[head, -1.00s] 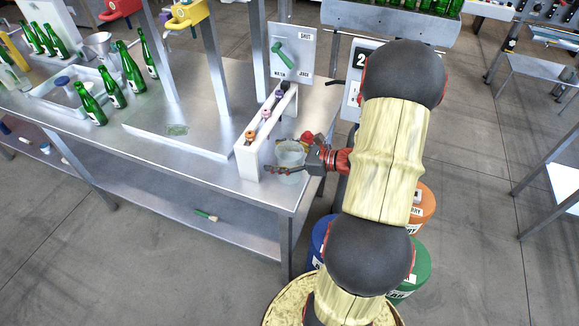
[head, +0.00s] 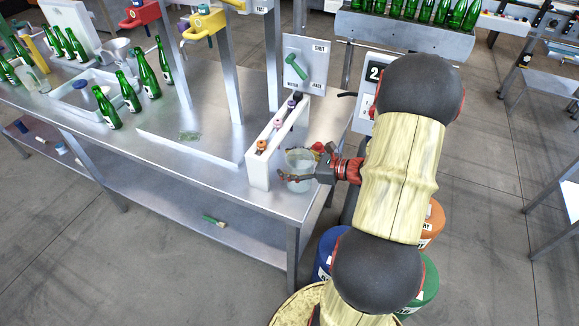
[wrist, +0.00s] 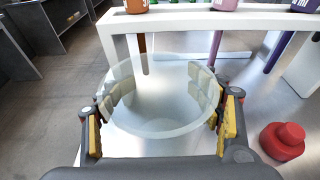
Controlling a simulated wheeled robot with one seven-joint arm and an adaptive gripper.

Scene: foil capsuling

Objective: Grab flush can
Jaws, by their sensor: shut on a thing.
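The flush can looks to be the clear, pale container (head: 299,168) near the right front corner of the steel bench. In the wrist view the clear container (wrist: 160,98) stands between my fingers, with its round rim up and its inside looking empty. My gripper (head: 300,178) reaches in from the right and is shut on the container, with the yellow-backed fingers on its left and right sides in the wrist view (wrist: 162,118). I cannot tell whether its base touches the bench.
A white rack (head: 260,162) with several coloured-top tools stands just left of the container. A red knobbed object (wrist: 283,141) is close on the right in the wrist view. A lever panel (head: 305,65) stands behind. Green bottles (head: 128,92) are further left.

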